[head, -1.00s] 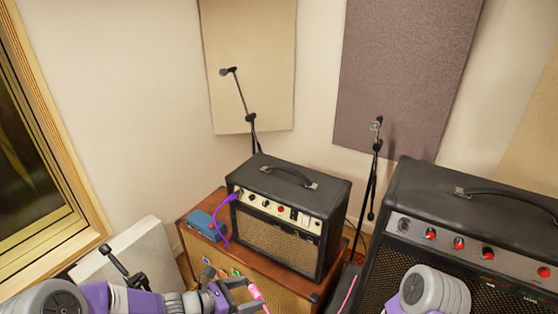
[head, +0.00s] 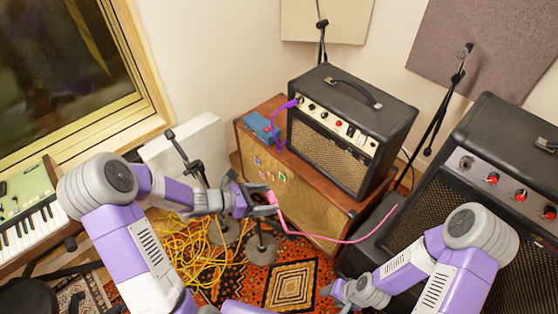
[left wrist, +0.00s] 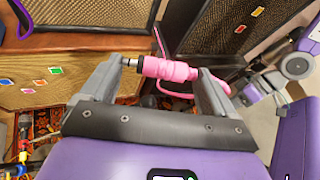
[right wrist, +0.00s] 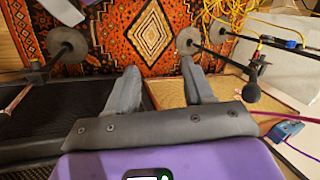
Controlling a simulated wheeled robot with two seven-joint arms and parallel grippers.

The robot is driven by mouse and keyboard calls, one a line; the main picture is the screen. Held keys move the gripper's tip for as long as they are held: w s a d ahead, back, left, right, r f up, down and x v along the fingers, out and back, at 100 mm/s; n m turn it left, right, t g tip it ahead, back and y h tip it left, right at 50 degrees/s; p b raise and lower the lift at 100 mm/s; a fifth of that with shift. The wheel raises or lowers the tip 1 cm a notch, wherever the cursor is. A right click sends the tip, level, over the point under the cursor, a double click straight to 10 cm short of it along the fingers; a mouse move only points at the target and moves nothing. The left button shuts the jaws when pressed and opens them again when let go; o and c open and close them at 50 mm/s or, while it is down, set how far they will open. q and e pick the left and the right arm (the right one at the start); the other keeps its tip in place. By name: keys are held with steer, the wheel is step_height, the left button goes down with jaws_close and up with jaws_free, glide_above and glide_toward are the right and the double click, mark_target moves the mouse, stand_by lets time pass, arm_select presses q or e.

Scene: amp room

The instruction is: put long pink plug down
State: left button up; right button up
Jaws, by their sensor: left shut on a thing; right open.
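The long pink plug (head: 272,198) is held by my left gripper (head: 266,203) in the air, in front of the brown speaker cabinet. In the left wrist view the pink plug (left wrist: 165,69) lies crosswise between the two fingers, its metal tip at the left finger. A pink cable (head: 335,239) runs from it to the right, toward the large black amplifier. My right gripper (head: 335,291) is low in the head view, over the rug side. In the right wrist view the right gripper (right wrist: 160,85) is open with nothing between its fingers.
A small black amplifier (head: 345,130) stands on the brown cabinet (head: 300,190), beside a blue pedal (head: 261,127) with a purple cable. A large black amplifier (head: 490,190) is at right. Microphone stands (head: 260,250) and yellow cables (head: 190,250) occupy the patterned rug. A keyboard (head: 38,222) is at left.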

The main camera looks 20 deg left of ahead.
steer(key=w+a+r+n+h, duration=0.1)
steer(key=w+a+r, duration=0.1)
steer(key=w+r, duration=0.6)
steer(key=w+a+r+n+h, duration=0.1)
steer(key=w+a+r, duration=0.1)
steer(key=w+r, duration=0.65)
steer(key=w+a+r+h, duration=0.1)
steer(key=w+a+r, duration=0.15)
steer(key=r, duration=0.45)
steer(key=w+a+r+h, duration=0.1)
steer(key=w+r, duration=0.2)
steer(key=r, duration=0.4)
steer(key=s+a+r, duration=0.4)
steer(key=a+r, duration=0.1)
steer(key=r, duration=0.4)
arm_select(q)
steer(key=d+r+m+g+h, duration=0.1)
steer(key=d+r+m+g, duration=0.2)
steer(key=d, duration=0.3)
steer(key=d+r+m+g+h, duration=0.1)
steer(key=d+r+m+g, duration=0.2)
steer(key=d+g, duration=0.3)
steer(key=shift+d+r+m, duration=0.25)
steer(key=shift+r+m, duration=0.1)
steer(key=shift+m, duration=0.55)
arm_select(e)
steer(key=shift+n+g, duration=0.3)
steer(key=f, duration=1.1)
steer(key=shift+s+f, duration=0.2)
steer(key=shift+f, duration=0.15)
